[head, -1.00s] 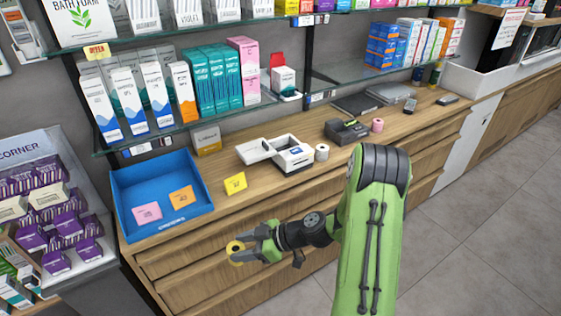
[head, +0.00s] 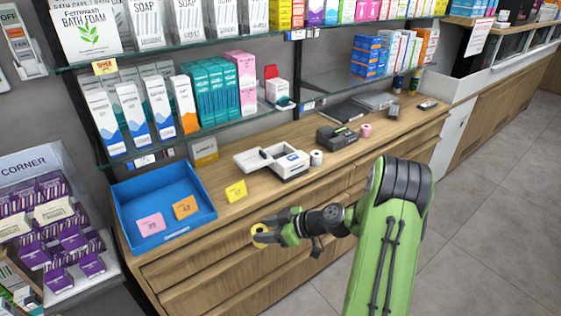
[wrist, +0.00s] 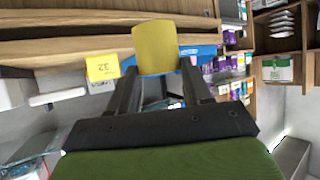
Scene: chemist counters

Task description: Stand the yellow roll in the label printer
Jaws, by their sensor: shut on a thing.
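My gripper (head: 272,229) is shut on the yellow roll (head: 259,234), which it holds in the air in front of the drawer fronts. In the wrist view the yellow roll (wrist: 157,48) sits between the two fingertips, its side facing the camera. The white label printer (head: 284,162) stands on the wooden counter with its lid swung open to the left. The roll is apart from the printer, below it and to its left in the head view. The inside of the printer is too small to make out.
A blue tray (head: 126,189) with pink and orange cards is on the counter's left. A yellow card (head: 236,191) stands near the front edge. A white roll (head: 316,158), a dark card terminal (head: 337,137) and a pink roll (head: 366,131) are right of the printer. Glass shelves hang above.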

